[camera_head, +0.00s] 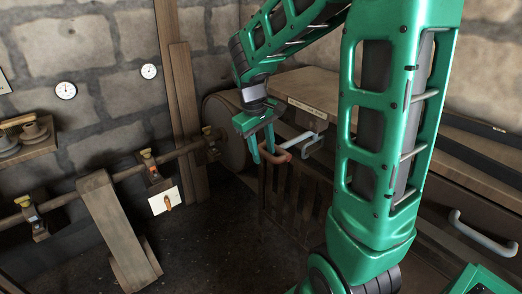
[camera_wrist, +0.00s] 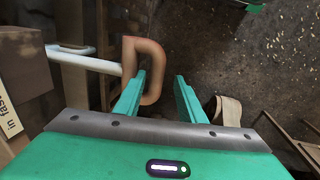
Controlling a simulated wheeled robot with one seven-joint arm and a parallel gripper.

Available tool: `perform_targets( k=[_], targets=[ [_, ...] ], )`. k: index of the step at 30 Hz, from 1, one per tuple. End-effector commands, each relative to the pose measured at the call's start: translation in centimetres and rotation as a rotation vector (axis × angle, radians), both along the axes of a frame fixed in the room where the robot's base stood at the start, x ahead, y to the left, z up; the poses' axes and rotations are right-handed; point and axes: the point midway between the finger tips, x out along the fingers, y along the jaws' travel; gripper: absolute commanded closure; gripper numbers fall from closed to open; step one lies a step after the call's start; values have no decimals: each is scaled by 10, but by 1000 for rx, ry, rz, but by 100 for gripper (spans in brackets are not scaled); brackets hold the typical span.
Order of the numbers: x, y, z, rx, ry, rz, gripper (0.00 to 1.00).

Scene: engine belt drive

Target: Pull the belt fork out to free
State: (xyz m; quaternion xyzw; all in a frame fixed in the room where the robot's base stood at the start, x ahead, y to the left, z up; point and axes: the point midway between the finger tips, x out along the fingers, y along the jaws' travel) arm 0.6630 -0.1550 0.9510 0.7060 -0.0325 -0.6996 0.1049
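The belt fork's handle is a reddish-brown D-shaped loop (camera_head: 279,154) on a pale rod (camera_head: 308,143), at the front of the wooden bench in the head view. In the wrist view the loop (camera_wrist: 151,53) is at upper centre and the rod (camera_wrist: 88,61) runs off to the left. My gripper (camera_head: 263,155) is at the loop, fingers pointing down. In the wrist view my gripper (camera_wrist: 160,75) is open. The loop's right side lies between the fingers, and the left finger overlaps its opening. I cannot tell whether either finger touches it. The fork's far end is hidden.
A large wooden drum (camera_head: 225,130) stands behind my gripper. A shaft (camera_head: 115,176) with brackets runs along the stone wall to the left. A wooden slatted frame (camera_head: 290,195) stands below the handle. The dark floor (camera_head: 205,245) at centre is mostly clear.

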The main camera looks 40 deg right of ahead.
Motion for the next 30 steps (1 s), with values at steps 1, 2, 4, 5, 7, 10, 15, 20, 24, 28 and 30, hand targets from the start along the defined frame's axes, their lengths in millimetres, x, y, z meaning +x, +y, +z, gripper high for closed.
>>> perform_targets(
  k=[1, 2, 4, 5, 7, 10, 15, 20, 24, 28, 30],
  targets=[
    [0, -1, 0, 0, 0, -1, 64],
    [0, -1, 1, -1, 0, -1, 64],
    [0, 0, 5, -1, -1, -2, 64],
    [0, 0, 7, -2, -3, -2, 64],
    [0, 2, 16, -2, -2, -1, 64],
    [1, 6, 33, -2, -4, 0, 64],
    [0, 13, 65, -1, -4, 1, 64],
    [0, 18, 89, -1, -2, 0, 64],
    [0, 21, 101, 0, -1, 1, 64],
    [-1, 21, 105, 0, 1, 0, 64],
    [-1, 21, 105, 0, 2, 1, 64]
  ],
)
